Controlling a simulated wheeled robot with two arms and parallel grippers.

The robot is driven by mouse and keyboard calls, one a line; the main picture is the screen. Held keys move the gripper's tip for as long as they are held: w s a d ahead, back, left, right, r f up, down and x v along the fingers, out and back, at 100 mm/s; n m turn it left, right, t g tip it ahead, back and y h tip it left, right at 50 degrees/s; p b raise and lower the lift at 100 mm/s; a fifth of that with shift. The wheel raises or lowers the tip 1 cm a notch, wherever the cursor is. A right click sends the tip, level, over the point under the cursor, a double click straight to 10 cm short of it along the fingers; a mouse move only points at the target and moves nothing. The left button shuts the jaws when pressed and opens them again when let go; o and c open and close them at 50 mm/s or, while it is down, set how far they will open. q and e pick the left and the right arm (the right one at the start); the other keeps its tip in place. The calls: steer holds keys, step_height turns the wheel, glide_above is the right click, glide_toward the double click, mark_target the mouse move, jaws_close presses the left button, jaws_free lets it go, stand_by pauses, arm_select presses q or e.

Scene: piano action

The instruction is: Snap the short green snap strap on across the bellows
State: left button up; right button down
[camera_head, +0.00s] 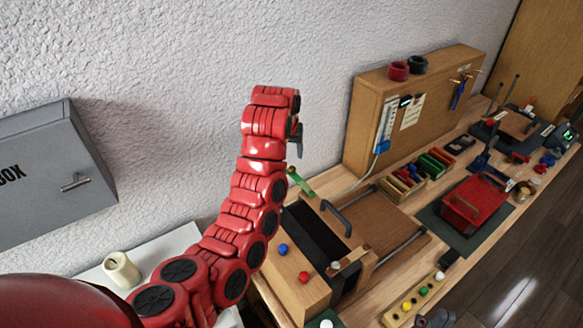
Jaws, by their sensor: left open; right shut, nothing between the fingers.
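The short green snap strap (300,182) shows as a small green strip at the far end of the bellows (318,240), a black block in a wooden frame. The strap's full length and how it is fixed cannot be told. My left gripper (297,138) is open, above the strap and apart from it in the picture, with its dark fingers pointing down. My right gripper (437,319) is shut and empty, only partly in view at the bottom edge.
Blue (283,249) and red (305,277) knobs stand on the bellows' wooden end. A red case (474,204) lies on a green mat to the right. A wooden cabinet (424,120) stands behind. A grey wall box (52,174) is at left.

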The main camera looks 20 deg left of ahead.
mark_target(292, 168)
arm_select(q)
steer(key=p+x, duration=0.1)
steer(key=x, duration=0.6)
steer(key=shift+w+f, duration=0.1)
steer(key=shift+w, duration=0.1)
steer(key=shift+w+f+p, duration=0.15)
steer(key=shift+f+p, duration=0.15)
steer(key=shift+p, duration=0.05)
steer(key=shift+f, duration=0.5)
steer(key=shift+w+f, duration=0.2)
steer(key=shift+c, duration=0.3)
steer(key=shift+s, duration=0.1)
steer(key=c, duration=0.5)
jaws_close()
